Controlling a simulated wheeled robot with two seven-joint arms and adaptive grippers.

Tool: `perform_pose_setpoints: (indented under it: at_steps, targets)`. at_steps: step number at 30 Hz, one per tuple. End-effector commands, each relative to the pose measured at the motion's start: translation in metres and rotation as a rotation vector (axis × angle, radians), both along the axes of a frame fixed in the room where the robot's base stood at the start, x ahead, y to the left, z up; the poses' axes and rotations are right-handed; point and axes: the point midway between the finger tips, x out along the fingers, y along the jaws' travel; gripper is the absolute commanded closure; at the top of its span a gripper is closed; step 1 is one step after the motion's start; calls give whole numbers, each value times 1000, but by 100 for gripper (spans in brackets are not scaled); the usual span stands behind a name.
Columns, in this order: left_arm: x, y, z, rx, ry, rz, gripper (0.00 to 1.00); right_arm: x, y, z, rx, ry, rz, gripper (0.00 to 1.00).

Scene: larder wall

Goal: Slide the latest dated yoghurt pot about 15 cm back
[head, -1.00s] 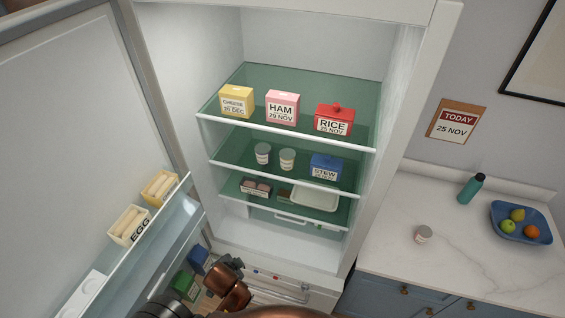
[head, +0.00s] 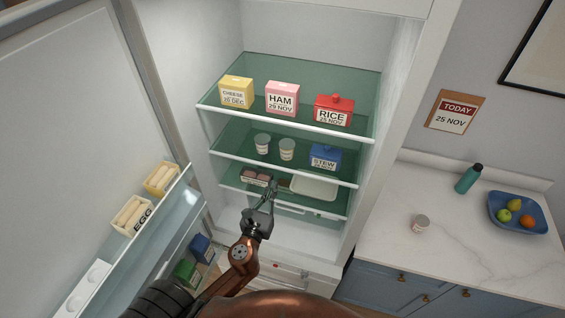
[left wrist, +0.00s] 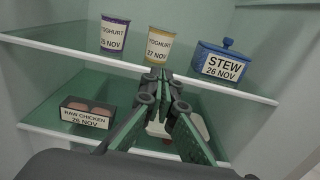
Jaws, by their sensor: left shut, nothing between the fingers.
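Two yoghurt pots stand side by side on the middle fridge shelf. The left pot (head: 262,143) shows in the left wrist view with a purple label (left wrist: 113,34), its date looking like 25 NOV, first digit unclear. The right pot (head: 287,149) has a yellow label reading 27 NOV (left wrist: 159,44). My right gripper is not in view.
A blue STEW pot (head: 325,156) stands right of the pots. The middle shelf's pale front edge (head: 270,168) lies between gripper and pots. RAW CHICKEN (left wrist: 85,112) and a white tray (head: 314,186) sit below. A wall card (head: 456,111) reads TODAY 25 NOV.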

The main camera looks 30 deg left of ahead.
Motion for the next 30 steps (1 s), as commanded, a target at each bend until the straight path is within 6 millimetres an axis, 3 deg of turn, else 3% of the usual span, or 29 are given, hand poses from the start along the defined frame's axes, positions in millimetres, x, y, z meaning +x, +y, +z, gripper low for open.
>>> perform_pose_setpoints:
  at_steps: [15,21,30]
  targets:
    - [98,24,0,-6,-2,2,100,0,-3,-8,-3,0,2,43]
    - [117,29,0,-5,-1,3,100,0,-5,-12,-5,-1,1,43]
    - [122,30,0,-5,0,3,100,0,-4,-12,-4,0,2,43]
